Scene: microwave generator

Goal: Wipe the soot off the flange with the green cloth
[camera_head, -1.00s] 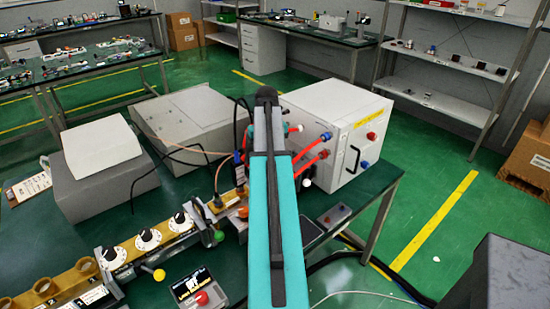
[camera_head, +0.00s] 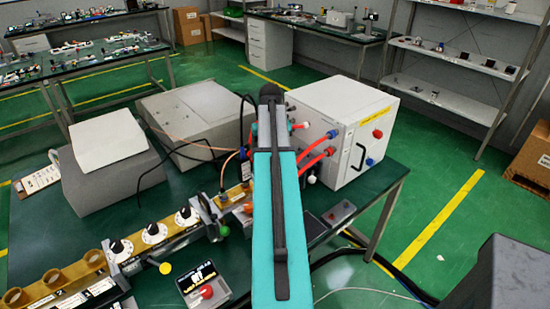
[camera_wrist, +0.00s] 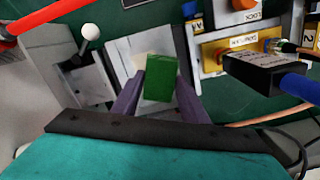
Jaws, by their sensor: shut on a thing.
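My gripper (camera_wrist: 160,82) is shut on the green cloth (camera_wrist: 162,78), a small folded green block between its two purple-grey fingers in the wrist view. A pale cream and grey metal surface lies right behind the cloth; I cannot tell whether the cloth touches it. The flange is not clearly made out, and no soot can be told apart. In the head view my teal arm hides the gripper and the cloth.
A white cabinet (camera_head: 340,135) with red cables stands right of my arm. In the wrist view a black connector (camera_wrist: 268,76) with a blue cable and a white-knobbed lever (camera_wrist: 90,33) are near the gripper.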

